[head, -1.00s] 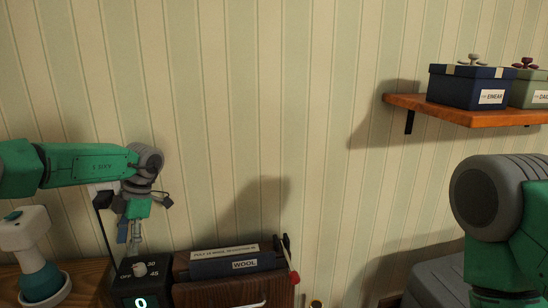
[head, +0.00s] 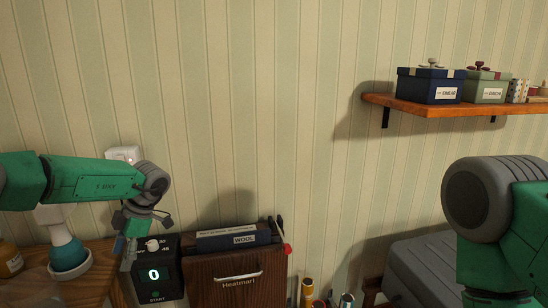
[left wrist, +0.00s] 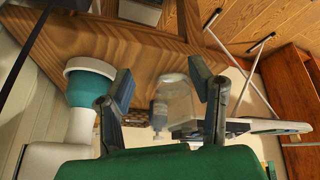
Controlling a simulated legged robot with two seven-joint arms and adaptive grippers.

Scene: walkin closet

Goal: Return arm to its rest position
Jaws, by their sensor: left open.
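My left arm comes in from the left in the head view. Its gripper (head: 131,249) hangs down in front of the wall, at the left side of a black timer box (head: 155,275) with a lit 0. In the left wrist view, the two fingers of the left gripper (left wrist: 167,100) are spread wide apart with nothing held between them. A clear bottle (left wrist: 174,98) shows beyond the gap between them. My right arm stands at the right edge of the head view; its gripper is out of the picture.
A brown wooden box (head: 240,285) marked Heatmart stands beside the timer. A white and teal device (head: 66,252) stands on the wooden table (head: 95,285) at left. A wall shelf (head: 450,107) with gift boxes is at upper right. The striped wall between is clear.

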